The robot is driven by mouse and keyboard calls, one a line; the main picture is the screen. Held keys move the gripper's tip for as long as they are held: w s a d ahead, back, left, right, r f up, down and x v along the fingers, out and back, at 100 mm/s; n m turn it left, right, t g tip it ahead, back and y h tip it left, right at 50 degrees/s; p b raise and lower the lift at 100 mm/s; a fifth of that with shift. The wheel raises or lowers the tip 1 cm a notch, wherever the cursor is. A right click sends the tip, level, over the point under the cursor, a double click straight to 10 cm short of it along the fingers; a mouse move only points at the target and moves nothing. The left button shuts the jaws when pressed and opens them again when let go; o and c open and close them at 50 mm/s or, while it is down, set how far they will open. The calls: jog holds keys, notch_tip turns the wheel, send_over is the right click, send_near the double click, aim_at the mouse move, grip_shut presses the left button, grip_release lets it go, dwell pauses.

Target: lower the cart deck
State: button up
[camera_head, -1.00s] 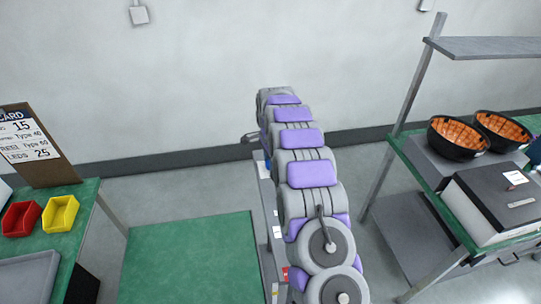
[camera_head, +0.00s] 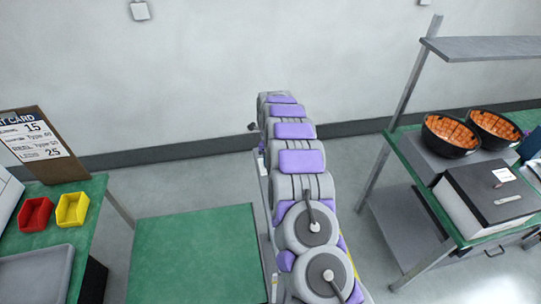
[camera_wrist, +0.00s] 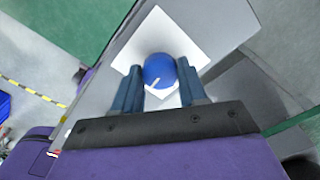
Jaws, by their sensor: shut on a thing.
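The cart deck appears to be the flat green top (camera_head: 190,255) at lower middle-left in the head view, left of my arm. In the wrist view, a round blue knob (camera_wrist: 160,71) stands in front of a white square plate (camera_wrist: 150,32) on a grey panel. My gripper (camera_wrist: 160,88) is shut on this knob, with one dark blue finger on each side of it. In the head view my arm hides the gripper and the knob. A small dark piece (camera_head: 253,127) shows just left of the arm's far end; I cannot tell what it is.
A green bench (camera_head: 92,190) with a red bin (camera_head: 36,214), a yellow bin (camera_head: 72,209) and a clipboard stands at left. At right, a green-topped rack holds two black bowls (camera_head: 450,135) and a grey case (camera_head: 490,195). Bare floor lies between the deck and the wall.

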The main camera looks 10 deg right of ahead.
jog(key=shift+w+r+m+p, duration=0.15)
jog(key=shift+m+p, duration=0.2)
jog(key=shift+m, duration=0.35)
jog(key=o, duration=1.1)
jog(key=shift+c, duration=0.2)
notch_tip(320, 180, up, 17)
jog(key=shift+p, duration=0.4)
